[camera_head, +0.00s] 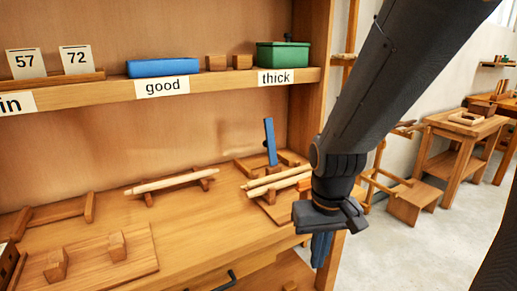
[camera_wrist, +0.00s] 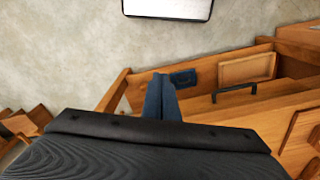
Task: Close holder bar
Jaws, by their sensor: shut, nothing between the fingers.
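The holder (camera_head: 251,166) stands at the right end of the workbench, with light wooden sticks (camera_head: 277,181) lying across it. Its blue bar (camera_head: 270,142) stands up, tilted slightly, at the back of the holder. My gripper (camera_head: 321,250) hangs in front of the bench's right edge, to the right of and nearer than the holder, apart from the bar. Its blue fingers point down, are together and hold nothing. The fingers also show in the wrist view (camera_wrist: 161,98), above the floor beside the bench. I cannot make out the holder in the wrist view.
A shelf (camera_head: 205,84) above the bench holds a blue block (camera_head: 163,67), small wooden blocks and a green box (camera_head: 283,56). Another rack with a stick (camera_head: 170,182) lies mid-bench. A black drawer handle (camera_head: 225,283) is on the front.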

